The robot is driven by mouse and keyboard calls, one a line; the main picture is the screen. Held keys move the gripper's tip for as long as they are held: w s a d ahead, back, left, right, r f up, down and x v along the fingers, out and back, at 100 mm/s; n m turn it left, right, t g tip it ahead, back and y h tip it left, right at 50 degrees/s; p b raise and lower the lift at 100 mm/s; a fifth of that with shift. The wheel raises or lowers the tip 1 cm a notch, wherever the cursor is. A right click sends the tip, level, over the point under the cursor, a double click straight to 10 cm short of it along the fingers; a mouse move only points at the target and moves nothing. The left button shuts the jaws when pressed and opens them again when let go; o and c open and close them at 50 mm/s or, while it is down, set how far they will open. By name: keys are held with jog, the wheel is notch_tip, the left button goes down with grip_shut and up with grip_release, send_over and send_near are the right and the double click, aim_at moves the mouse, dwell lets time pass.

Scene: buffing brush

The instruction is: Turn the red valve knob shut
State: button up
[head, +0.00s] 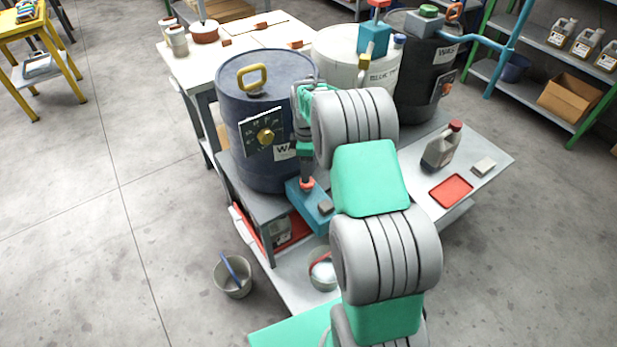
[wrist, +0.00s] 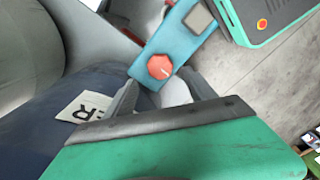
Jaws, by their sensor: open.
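A red faceted knob (wrist: 160,67) with a small light mark sits on a teal block (wrist: 178,40) in the wrist view. In the head view the knob (head: 307,184) shows on the teal block (head: 309,208) at the right foot of the blue drum. My gripper (wrist: 162,93) points down at the block. Its two dark fingers are apart, with the knob just beyond the gap between their tips. Nothing is between them. In the head view my gripper (head: 306,168) is right above the knob, partly hidden by my arm.
The blue drum (head: 262,90) stands close to the left of my gripper. A white drum (head: 340,65) with another red-topped teal block (head: 375,38) is behind. A bucket (head: 233,277) stands on the floor.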

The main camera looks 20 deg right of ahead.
notch_tip(320, 180, down, 6)
jog(key=shift+r, duration=0.1)
jog(key=shift+w+d, duration=0.1)
jog(key=shift+d, duration=0.05)
jog(key=c, duration=1.4)
